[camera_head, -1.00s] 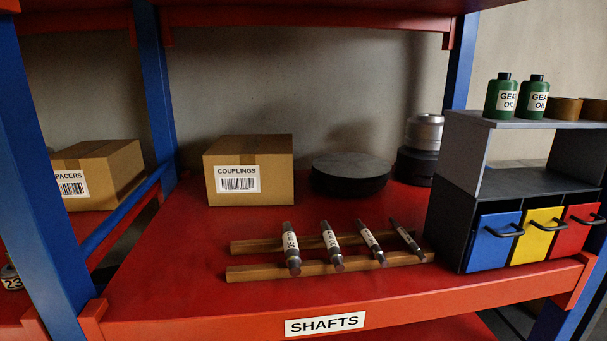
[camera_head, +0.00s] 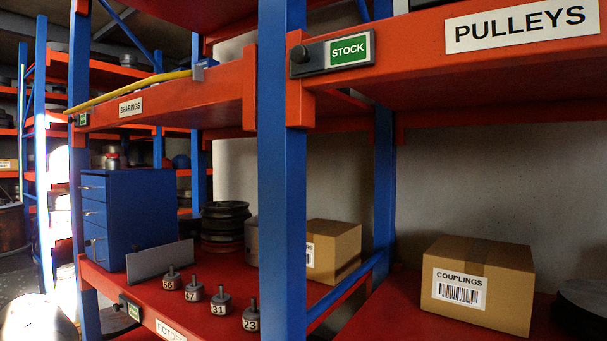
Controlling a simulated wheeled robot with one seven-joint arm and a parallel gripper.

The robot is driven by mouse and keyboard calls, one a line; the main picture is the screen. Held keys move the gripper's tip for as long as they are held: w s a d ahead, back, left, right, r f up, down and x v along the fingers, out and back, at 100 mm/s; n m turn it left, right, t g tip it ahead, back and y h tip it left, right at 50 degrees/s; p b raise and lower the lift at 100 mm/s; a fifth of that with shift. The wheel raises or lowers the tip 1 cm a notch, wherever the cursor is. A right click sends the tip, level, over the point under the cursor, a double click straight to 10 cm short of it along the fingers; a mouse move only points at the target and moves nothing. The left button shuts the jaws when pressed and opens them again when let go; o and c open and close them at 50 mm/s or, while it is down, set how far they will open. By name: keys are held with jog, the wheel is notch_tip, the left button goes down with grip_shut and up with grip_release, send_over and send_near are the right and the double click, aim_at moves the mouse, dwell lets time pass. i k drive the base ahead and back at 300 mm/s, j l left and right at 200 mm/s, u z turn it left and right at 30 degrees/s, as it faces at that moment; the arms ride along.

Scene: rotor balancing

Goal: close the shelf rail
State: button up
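A yellow bar (camera_head: 135,86), which looks like the shelf rail, runs along the top of the orange beam labelled BEARINGS (camera_head: 170,101) at the upper left. Its right end is at a small grey bracket (camera_head: 199,71) near the blue post. Its left end is near the far left post, and I cannot tell whether it is latched there. My gripper is not in view.
A blue post (camera_head: 281,170) stands close in the middle. A blue drawer cabinet (camera_head: 140,207), a grey plate (camera_head: 160,259) and several numbered rotors (camera_head: 194,290) stand on the shelf below. A COUPLINGS box (camera_head: 500,284) is at right.

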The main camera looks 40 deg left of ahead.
aim_at(85, 106)
jog(key=u, duration=1.9)
jog(key=i, duration=1.15)
jog(key=i+j, duration=0.1)
jog(key=i, duration=1)
